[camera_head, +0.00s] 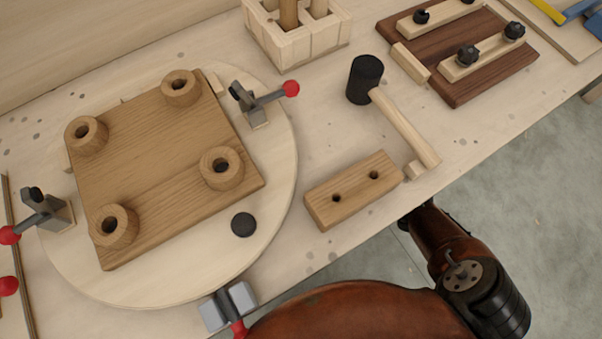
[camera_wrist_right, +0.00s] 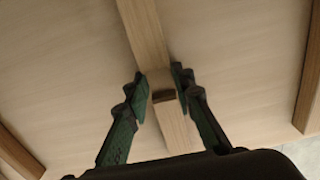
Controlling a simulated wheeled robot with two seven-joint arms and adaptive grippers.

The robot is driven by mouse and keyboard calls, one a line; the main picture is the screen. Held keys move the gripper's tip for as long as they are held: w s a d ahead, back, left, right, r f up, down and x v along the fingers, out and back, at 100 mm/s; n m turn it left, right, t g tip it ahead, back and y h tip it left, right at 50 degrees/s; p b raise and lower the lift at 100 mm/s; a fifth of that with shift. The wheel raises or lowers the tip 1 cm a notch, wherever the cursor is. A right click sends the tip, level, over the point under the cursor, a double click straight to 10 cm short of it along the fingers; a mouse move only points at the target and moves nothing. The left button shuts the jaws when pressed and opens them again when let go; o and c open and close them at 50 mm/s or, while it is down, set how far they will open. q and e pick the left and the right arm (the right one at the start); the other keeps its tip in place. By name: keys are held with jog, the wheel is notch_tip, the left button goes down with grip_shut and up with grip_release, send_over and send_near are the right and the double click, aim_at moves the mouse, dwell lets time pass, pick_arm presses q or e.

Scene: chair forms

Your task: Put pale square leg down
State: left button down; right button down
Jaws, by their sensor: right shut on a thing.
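In the right wrist view my right gripper (camera_wrist_right: 163,88) is shut on a pale square leg (camera_wrist_right: 176,128), with one green-dark finger on each side of it. In the head view my right arm reaches up from the lower right to the bench's front edge, and its fingers are hidden there. A small pale square end (camera_head: 413,170) shows at that edge beside the mallet handle; I cannot tell whether it is the held leg. My left gripper is in neither view.
A seat board (camera_head: 150,165) with round sockets lies on a turntable (camera_head: 275,200) with red-knobbed clamps. A two-hole block (camera_head: 352,190), a black-headed mallet (camera_head: 365,80), a leg crate (camera_head: 300,40) and a dark jig board (camera_head: 490,70) stand on the bench.

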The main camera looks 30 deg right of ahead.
jog(key=shift+r, duration=0.1)
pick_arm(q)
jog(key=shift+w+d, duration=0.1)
pick_arm(e)
jog(key=c, duration=1.7)
grip_release()
jog(key=shift+o, duration=0.2)
jog(key=shift+f, duration=0.2)
jog(key=shift+r, duration=0.2)
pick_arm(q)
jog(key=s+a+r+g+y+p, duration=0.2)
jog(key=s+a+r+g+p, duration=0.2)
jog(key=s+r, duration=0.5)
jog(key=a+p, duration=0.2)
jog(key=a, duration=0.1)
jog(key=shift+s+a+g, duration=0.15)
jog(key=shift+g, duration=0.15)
pick_arm(e)
notch_tip(320, 180, up, 12)
